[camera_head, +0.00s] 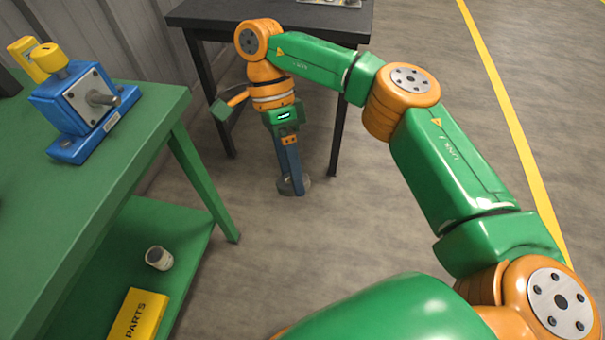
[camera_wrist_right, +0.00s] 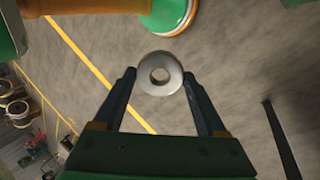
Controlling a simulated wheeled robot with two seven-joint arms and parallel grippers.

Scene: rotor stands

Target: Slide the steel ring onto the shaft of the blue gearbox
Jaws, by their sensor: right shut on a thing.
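The steel ring (camera_head: 304,185) is a thick grey ring with a round hole. My right gripper (camera_head: 291,186) points down and is shut on the ring, holding it in the air over the floor. In the right wrist view the ring (camera_wrist_right: 146,80) sits between the two dark fingertips, with its hole facing the camera. The blue gearbox (camera_head: 68,112) stands on the green table at the left, with a grey front plate and a bare steel shaft (camera_head: 103,99) pointing right. The ring is well to the right of the gearbox, apart from it. My left gripper is not in view.
The green table (camera_head: 110,190) has a lower shelf (camera_head: 190,240) with a small can (camera_head: 159,258) and a yellow PARTS box (camera_head: 138,315). A dark table (camera_head: 310,18) is at the back. Open floor lies between.

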